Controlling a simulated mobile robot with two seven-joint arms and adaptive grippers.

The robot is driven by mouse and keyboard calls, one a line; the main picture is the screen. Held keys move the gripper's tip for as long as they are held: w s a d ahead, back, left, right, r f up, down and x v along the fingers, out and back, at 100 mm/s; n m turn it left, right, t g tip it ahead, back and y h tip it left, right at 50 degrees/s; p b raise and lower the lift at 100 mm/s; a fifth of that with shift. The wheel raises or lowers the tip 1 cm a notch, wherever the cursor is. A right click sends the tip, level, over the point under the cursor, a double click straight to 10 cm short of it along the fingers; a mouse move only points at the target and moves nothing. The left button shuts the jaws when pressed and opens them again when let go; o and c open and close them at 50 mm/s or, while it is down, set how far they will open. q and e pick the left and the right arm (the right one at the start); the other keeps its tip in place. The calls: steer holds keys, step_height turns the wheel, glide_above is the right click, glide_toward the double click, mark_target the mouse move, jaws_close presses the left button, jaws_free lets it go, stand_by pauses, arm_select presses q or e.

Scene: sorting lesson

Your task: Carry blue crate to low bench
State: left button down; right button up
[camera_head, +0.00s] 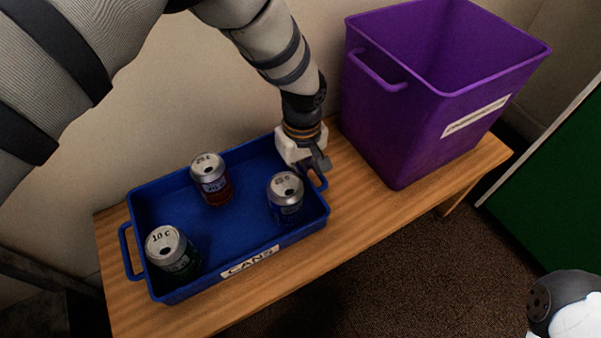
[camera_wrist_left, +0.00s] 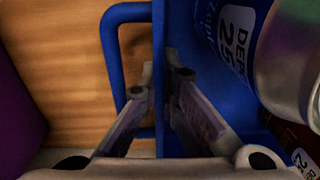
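The blue crate (camera_head: 221,268), with a "CANS" label on its front, sits on a wooden bench (camera_head: 372,212) in the head view. It holds a red can (camera_head: 213,185), a blue can (camera_head: 286,202) and a green can (camera_head: 176,256), all upright. My left gripper (camera_head: 314,166) is at the crate's right end by the handle. In the left wrist view its fingers (camera_wrist_left: 161,85) straddle the crate's end wall (camera_wrist_left: 160,30), one on the handle (camera_wrist_left: 113,70) side and one inside, closed onto the wall. My right gripper is not visible.
A tall purple bin (camera_head: 400,130) stands on the same bench, right of the crate and close to my left gripper. A wall runs behind the bench. Dark carpet (camera_head: 420,280) lies in front. A green panel (camera_head: 550,190) stands at the right.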

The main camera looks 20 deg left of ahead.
arm_select(q)
steer(key=c, duration=2.3)
jaws_free()
steer(key=shift+f, duration=0.15)
steer(key=o, duration=0.5)
step_height(320, 180, up, 12)
steer(key=p, duration=0.3)
steer(key=shift+d+r+p, duration=0.15)
steer(key=shift+r+p, duration=0.05)
steer(key=shift+p, duration=0.2)
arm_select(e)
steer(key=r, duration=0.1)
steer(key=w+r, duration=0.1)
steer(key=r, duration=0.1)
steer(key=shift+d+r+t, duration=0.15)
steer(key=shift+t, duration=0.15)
arm_select(q)
steer(key=shift+w, duration=0.1)
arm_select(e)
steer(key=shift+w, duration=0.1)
